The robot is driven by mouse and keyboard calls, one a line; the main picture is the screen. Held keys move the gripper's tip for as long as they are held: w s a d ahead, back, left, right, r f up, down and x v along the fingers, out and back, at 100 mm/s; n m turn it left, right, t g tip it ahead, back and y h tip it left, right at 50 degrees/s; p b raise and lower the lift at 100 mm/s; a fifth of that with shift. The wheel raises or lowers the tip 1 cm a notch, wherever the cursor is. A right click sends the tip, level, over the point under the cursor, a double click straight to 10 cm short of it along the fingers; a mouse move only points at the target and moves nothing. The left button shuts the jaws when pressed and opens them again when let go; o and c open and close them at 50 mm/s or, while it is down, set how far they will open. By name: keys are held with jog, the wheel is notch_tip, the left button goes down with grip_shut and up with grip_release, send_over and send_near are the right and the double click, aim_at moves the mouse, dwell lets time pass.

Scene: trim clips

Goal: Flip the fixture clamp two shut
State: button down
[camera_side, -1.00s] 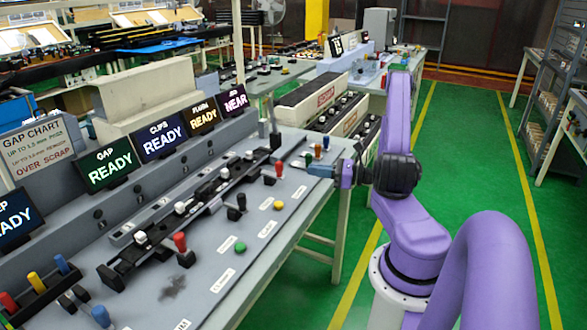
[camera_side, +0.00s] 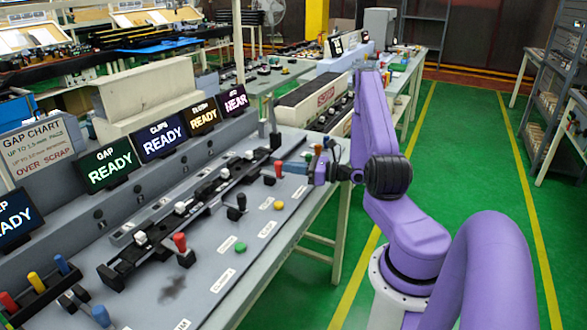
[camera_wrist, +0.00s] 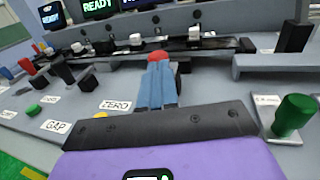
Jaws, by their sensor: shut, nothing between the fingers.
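A clamp lever with a red knob (camera_side: 278,167) stands upright at the far end of the long black fixture rail (camera_side: 205,195). My gripper (camera_side: 297,167) is just right of it, low over the bench, with its blue fingers shut and empty. In the wrist view the red knob (camera_wrist: 158,55) shows just beyond the blue fingertips (camera_wrist: 157,68), which hide most of the lever. I cannot tell whether they touch.
A black lever (camera_side: 241,201), a yellow button (camera_side: 279,205) and a green button (camera_side: 240,247) sit in front of the rail. A green peg (camera_wrist: 295,113) stands right of my fingers in the wrist view. Lit screens (camera_side: 163,140) line the back of the bench.

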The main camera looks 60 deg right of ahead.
aim_at(280, 164)
jog(key=shift+w, duration=2.15)
jog(key=shift+a+r, duration=0.1)
jog(key=v, duration=1.4)
jog(key=shift+s, duration=0.25)
